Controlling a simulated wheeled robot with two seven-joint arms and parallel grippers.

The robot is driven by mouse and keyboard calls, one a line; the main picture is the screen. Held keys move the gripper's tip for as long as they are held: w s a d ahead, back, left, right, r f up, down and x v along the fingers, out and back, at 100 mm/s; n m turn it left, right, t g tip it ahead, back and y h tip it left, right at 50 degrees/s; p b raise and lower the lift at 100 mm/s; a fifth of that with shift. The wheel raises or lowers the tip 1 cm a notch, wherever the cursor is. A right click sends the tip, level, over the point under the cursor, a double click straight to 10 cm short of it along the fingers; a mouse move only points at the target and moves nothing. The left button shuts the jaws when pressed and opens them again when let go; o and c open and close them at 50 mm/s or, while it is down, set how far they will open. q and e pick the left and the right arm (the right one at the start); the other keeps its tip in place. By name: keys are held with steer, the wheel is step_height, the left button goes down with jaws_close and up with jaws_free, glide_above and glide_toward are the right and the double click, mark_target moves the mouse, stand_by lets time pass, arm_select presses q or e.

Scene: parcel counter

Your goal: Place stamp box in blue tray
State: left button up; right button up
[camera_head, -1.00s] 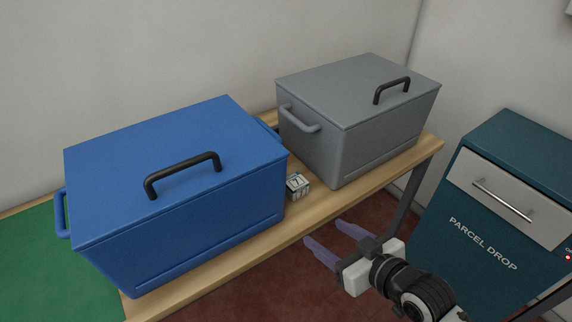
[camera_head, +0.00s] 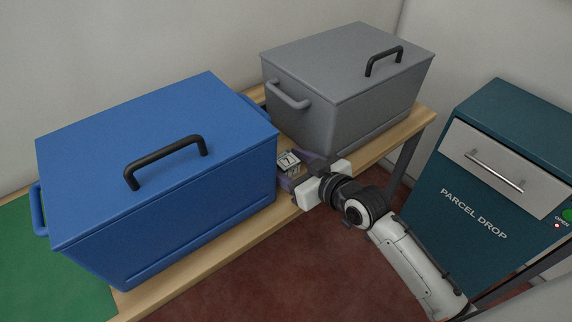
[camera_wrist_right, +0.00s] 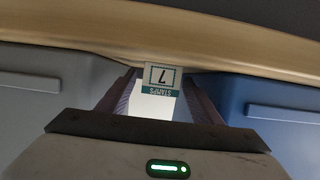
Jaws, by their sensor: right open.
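The stamp box (camera_head: 288,161) is small and white with teal edging. It stands on the counter between the blue lidded box and the grey one. In the right wrist view the stamp box (camera_wrist_right: 160,78) shows "STAMPS" and a 7, upside down. My right gripper (camera_head: 296,165) is open, its fingers on either side of the stamp box; I cannot tell whether they touch it. The blue tray (camera_head: 170,225) is a large blue box on the left with its lid closed and a black handle (camera_head: 166,158) on top. My left gripper is not in view.
A grey lidded box (camera_head: 350,100) stands close on the right of the stamp box. A teal parcel drop cabinet (camera_head: 480,205) stands at the right. A green mat (camera_head: 30,255) lies at the far left. The wooden counter's front edge (camera_head: 215,245) is clear.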

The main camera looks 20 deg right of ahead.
steer(key=shift+w, duration=0.15)
steer(key=c, duration=1.1)
steer(key=shift+c, duration=0.7)
